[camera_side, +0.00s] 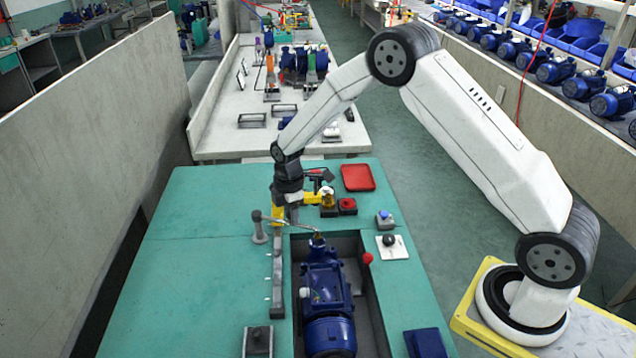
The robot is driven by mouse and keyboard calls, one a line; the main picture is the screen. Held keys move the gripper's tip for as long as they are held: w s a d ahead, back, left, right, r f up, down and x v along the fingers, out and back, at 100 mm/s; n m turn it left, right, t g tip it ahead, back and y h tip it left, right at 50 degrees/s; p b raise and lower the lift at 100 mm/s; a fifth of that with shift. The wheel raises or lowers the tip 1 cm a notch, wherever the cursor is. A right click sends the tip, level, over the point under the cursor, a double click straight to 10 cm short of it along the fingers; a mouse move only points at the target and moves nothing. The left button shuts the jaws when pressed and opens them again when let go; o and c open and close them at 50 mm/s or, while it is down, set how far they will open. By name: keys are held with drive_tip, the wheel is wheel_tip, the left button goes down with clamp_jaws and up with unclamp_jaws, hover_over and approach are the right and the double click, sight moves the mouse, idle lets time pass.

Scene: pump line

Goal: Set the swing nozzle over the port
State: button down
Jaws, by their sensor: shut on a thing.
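The swing nozzle (301,226) is a thin metal arm that reaches right from a grey post (260,232) on the green bench. I cannot tell whether the tip is exactly over the port. My gripper (286,214), with yellow fingers, is low beside the post and shut on the nozzle arm. The fingers hide part of the arm, and the exact grip is too small to see.
The pump lies in a dark recess (372,318) in the bench. A red knob (367,258) stands at its right edge. A grey rail (277,285) runs along its left. A red tray (358,177), a red button (347,205) and a blue-topped button (384,219) are behind. The bench's left side is clear.

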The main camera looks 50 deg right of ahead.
drive_tip(key=shift+w+r, duration=0.1)
drive_tip(key=shift+c, duration=1.7)
unclamp_jaws()
drive_tip(key=shift+r, duration=3.9)
drive_tip(key=s+a+r+m+t, duration=0.1)
drive_tip(key=s+m, duration=0.6)
drive_tip(key=s, duration=0.4)
drive_tip(key=s+r+m+t, duration=0.1)
drive_tip(key=s+r+m, duration=0.1)
drive_tip(key=s+m, duration=0.4)
drive_tip(key=s, duration=0.5)
drive_tip(key=shift+s+a+r+m+t, duration=0.2)
drive_tip(key=shift+a+m+t, duration=0.1)
drive_tip(key=shift+a+m, duration=0.1)
